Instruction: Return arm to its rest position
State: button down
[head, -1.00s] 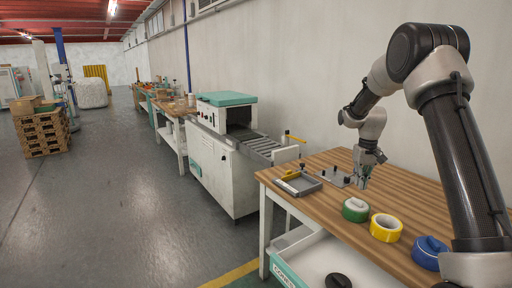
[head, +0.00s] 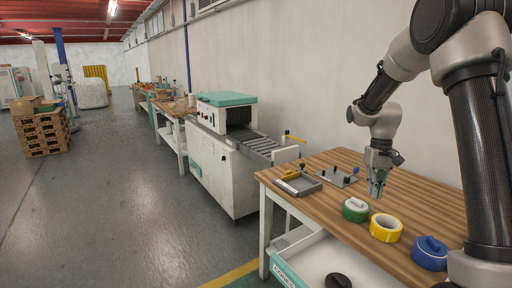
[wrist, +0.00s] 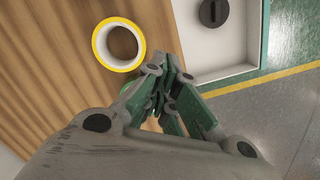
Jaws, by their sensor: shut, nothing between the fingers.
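My gripper (head: 376,194) is shut and empty, pointing down above the wooden table (head: 440,195). In the head view its tips are just behind and right of the green tape roll (head: 355,210). The yellow tape roll (head: 386,228) and the blue tape roll (head: 429,254) lie nearer along the table's front. In the wrist view the closed fingers (wrist: 172,72) show beside the yellow tape roll (wrist: 96,45), and a green edge of another roll is mostly hidden behind them. My arm reaches in from the right.
A metal tray (head: 297,186) and a small plate with pegs (head: 338,177) sit at the table's far end. An open white drawer (head: 312,262) with a dark disc (head: 338,281) juts out below the front edge. A conveyor machine (head: 228,165) stands beyond. The wall is behind.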

jog(key=s+r+t, duration=0.2)
jog(key=s+r, duration=0.3)
jog(key=s, duration=0.4)
jog(key=s+a+r+t, duration=0.1)
jog(key=s+r, duration=0.4)
jog(key=s, duration=0.5)
jog(key=s+a+r+t, duration=0.1)
jog(key=s+r, duration=0.4)
jog(key=s, duration=0.5)
jog(key=shift+r+t, duration=0.2)
jog(key=shift+t, duration=0.6)
